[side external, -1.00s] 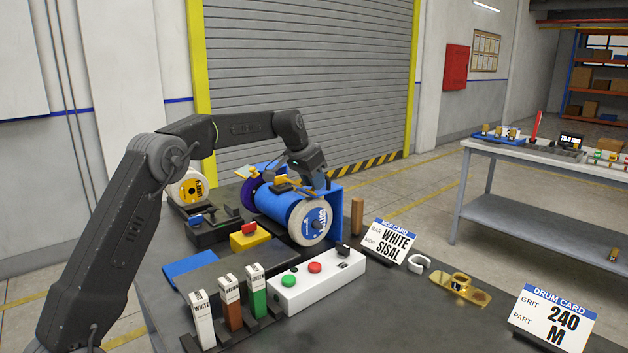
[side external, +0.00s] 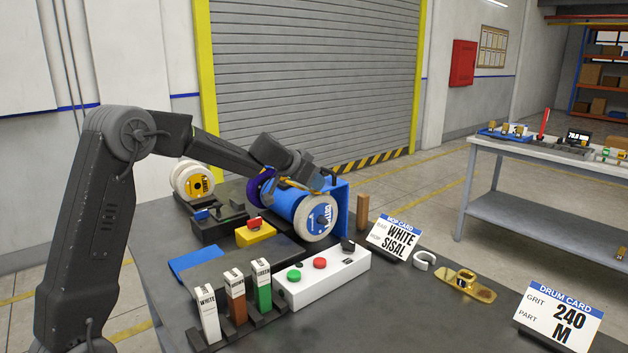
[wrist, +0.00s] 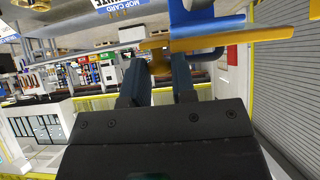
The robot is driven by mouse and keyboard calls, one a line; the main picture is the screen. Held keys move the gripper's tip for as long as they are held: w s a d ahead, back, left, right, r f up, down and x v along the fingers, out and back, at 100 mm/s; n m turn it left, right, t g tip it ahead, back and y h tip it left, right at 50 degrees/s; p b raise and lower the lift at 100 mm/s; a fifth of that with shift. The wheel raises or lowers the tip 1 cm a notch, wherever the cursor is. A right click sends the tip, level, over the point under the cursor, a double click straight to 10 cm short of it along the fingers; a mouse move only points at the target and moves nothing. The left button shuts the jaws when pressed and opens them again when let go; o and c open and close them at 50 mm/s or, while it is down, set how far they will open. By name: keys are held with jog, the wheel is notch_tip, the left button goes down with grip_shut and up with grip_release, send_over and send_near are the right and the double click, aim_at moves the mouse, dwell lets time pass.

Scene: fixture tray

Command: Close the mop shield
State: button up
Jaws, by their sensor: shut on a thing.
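The polishing machine has a blue body (side external: 284,204), with a white mop wheel (side external: 319,220) at its front end and a purple wheel (side external: 262,187) at the back. A yellow bar (side external: 299,186), which appears to be part of the mop shield, lies just above the blue body. My gripper (side external: 322,182) is low over the top of the machine, tilted, with its fingertips partly hidden. In the wrist view my gripper (wrist: 158,70) is shut on a yellow piece (wrist: 157,52) beside a blue upright part (wrist: 183,22). The shield's pane cannot be made out clearly.
A white button box (side external: 322,276) stands in front of the machine. Compound bars (side external: 236,298) stand in a rack at front left. A yellow block (side external: 256,234) and blue pad (side external: 195,262) lie left. A MOP CARD (side external: 394,238) and brass part (side external: 467,286) are right.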

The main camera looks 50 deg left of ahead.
jog(key=shift+s+d+f, duration=0.1)
jog(key=shift+d, duration=0.05)
jog(key=o, duration=0.9)
jog(key=v, duration=1.4)
